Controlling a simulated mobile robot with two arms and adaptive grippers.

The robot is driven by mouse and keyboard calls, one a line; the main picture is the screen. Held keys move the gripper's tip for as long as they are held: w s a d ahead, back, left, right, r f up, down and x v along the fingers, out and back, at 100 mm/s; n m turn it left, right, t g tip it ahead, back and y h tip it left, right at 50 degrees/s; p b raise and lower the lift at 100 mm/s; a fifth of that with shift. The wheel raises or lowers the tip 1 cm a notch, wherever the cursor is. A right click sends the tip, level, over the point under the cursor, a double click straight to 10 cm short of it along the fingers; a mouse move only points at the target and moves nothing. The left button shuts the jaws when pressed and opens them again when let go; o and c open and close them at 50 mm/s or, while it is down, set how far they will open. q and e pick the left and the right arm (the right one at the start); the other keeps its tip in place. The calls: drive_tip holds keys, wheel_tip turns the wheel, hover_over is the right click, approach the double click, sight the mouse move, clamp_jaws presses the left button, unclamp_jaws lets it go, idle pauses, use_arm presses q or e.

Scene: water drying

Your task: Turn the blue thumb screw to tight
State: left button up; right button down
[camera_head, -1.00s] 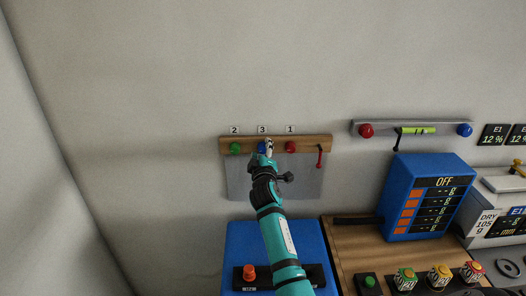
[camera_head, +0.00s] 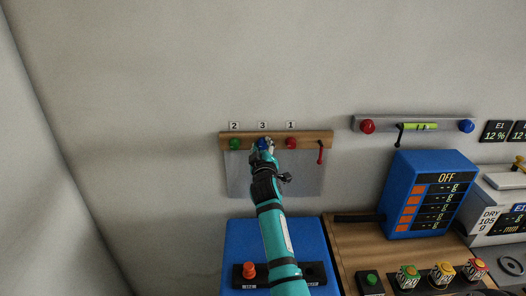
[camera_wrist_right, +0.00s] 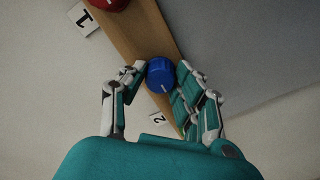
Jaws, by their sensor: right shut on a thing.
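The blue thumb screw (camera_head: 261,142) sits on a wooden rail (camera_head: 306,137) on the wall, under the label 3 and between a green and a red screw. My right gripper (camera_head: 267,147) is at it in the head view and partly covers it. In the right wrist view the blue screw (camera_wrist_right: 160,76) shows a pale line on its face. There the fingers of my right gripper (camera_wrist_right: 160,78) stand on both sides of it, shut on it. My left gripper is not in view.
The green screw (camera_head: 235,144) and the red screw (camera_head: 291,143) flank the blue one closely. A red lever (camera_head: 320,153) hangs at the rail's right end. A grey plate (camera_head: 305,178) lies below the rail, above a blue box (camera_head: 240,240).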

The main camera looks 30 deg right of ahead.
drive_tip(key=c, duration=1)
unclamp_jaws()
drive_tip(key=shift+s+a, duration=0.15)
drive_tip(key=shift+s, duration=0.05)
drive_tip(key=v, duration=0.7)
drive_tip(key=shift+s+f, duration=0.1)
